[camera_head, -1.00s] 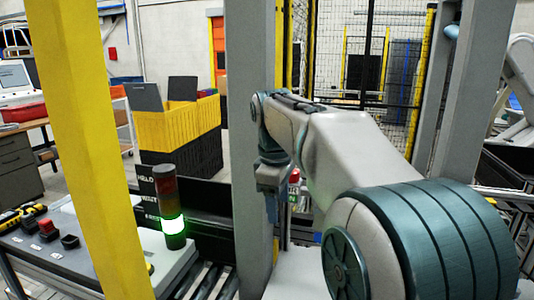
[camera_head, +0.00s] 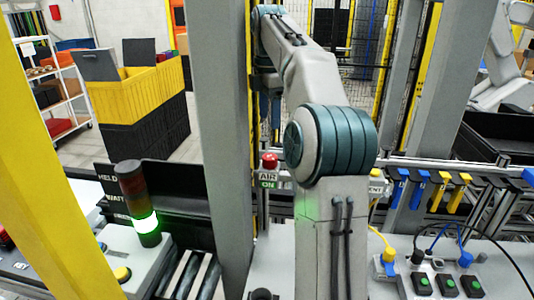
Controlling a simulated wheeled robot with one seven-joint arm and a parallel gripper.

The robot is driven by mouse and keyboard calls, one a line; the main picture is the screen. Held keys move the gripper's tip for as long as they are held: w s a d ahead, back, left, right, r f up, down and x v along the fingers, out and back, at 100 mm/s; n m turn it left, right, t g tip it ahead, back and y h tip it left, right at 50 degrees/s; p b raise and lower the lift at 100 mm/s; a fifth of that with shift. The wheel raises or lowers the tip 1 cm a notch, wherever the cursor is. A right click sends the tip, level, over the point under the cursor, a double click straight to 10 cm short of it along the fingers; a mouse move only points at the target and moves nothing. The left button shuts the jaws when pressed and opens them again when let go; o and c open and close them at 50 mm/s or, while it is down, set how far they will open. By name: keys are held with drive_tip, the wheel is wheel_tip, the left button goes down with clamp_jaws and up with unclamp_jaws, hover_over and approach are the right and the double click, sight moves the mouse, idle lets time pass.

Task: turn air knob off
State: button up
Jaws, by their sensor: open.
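The air knob (camera_head: 269,161) is a red round knob above a small plate with the words AIR and ON. It sits just right of the grey post and left of my arm's big teal joint. My gripper (camera_head: 267,98) hangs from the far end of my arm, above the knob in the picture and apart from it. It is small and dark here, its fingers are hard to make out, and I see nothing held in it.
A grey post (camera_head: 220,130) stands close on the left of the knob. Blue and yellow valve handles (camera_head: 438,190) line a rail at the right. A panel with green buttons (camera_head: 446,284) is at lower right. A lit signal tower (camera_head: 138,203) stands at left.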

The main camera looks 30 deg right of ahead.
sight(269, 157)
wheel_tip(269, 157, down, 12)
drive_tip(key=shift+d+f, duration=0.1)
idle(0.4)
drive_tip(key=c, duration=1)
